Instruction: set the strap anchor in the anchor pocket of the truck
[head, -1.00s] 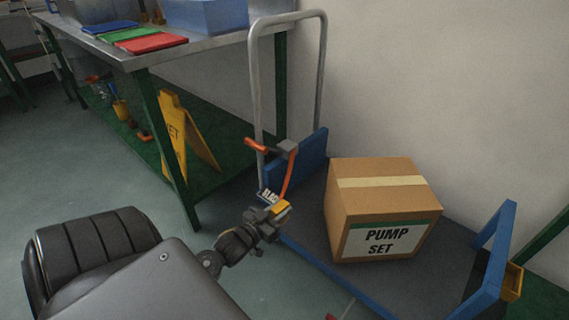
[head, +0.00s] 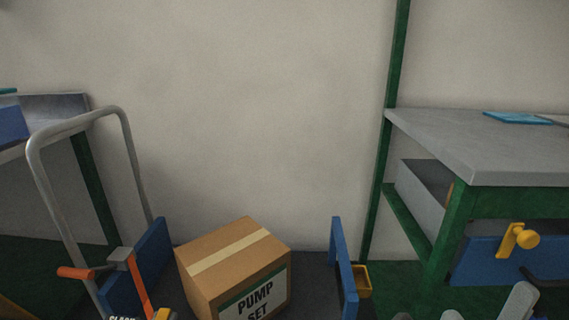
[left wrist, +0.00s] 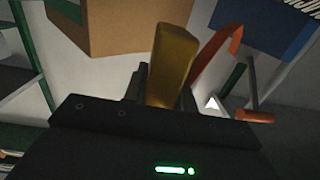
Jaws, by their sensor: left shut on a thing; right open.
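The strap anchor, a yellow block with an orange strap, shows at the bottom edge of the head view (head: 163,314) and upright in the left wrist view (left wrist: 172,62). My left gripper (left wrist: 168,103) is shut on it; in the head view the gripper is mostly cut off. The strap (head: 140,283) runs up to a grey buckle by the truck's handle (head: 127,130). The truck has blue end boards; a yellow pocket (head: 362,282) sits outside its right board (head: 343,270). My right gripper (head: 486,311) appears at the bottom right, open, only partly visible.
A carton marked PUMP SET (head: 240,265) stands on the truck deck between the boards. A grey-topped bench (head: 460,140) with green legs stands right of the pocket. Another bench (head: 65,105) is at left. The wall is behind the truck.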

